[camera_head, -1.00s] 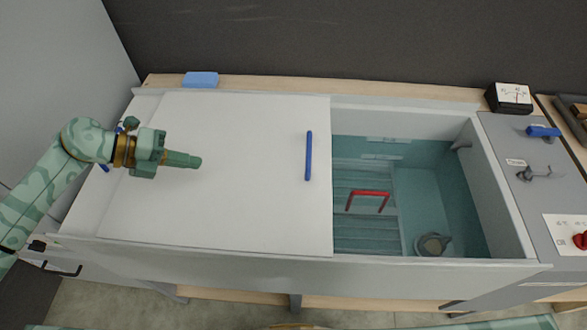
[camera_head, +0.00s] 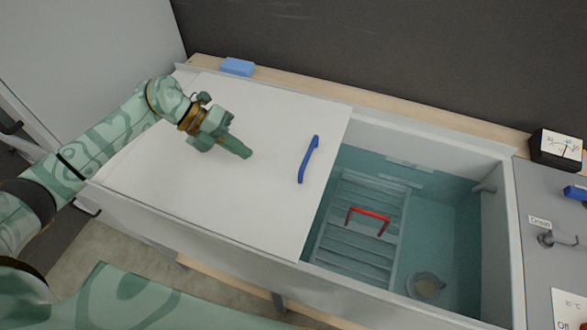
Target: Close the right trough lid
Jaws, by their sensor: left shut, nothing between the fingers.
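The trough (camera_head: 497,250) is a long pale box; its left part is covered by a flat white lid panel (camera_head: 225,195) and its right part is open. A blue bar handle (camera_head: 309,160) stands near the panel's right edge. I cannot tell whether a second panel lies beneath it. My left gripper (camera_head: 248,154) is shut and empty over the panel, left of the blue handle and apart from it. My right gripper is not in view.
Inside the open part are a slatted rack with a red handle (camera_head: 370,214) and a round drain piece (camera_head: 427,286). A blue block (camera_head: 238,66) lies on the back ledge. A meter (camera_head: 557,150) and a side panel with a tap (camera_head: 555,240) stand at the right.

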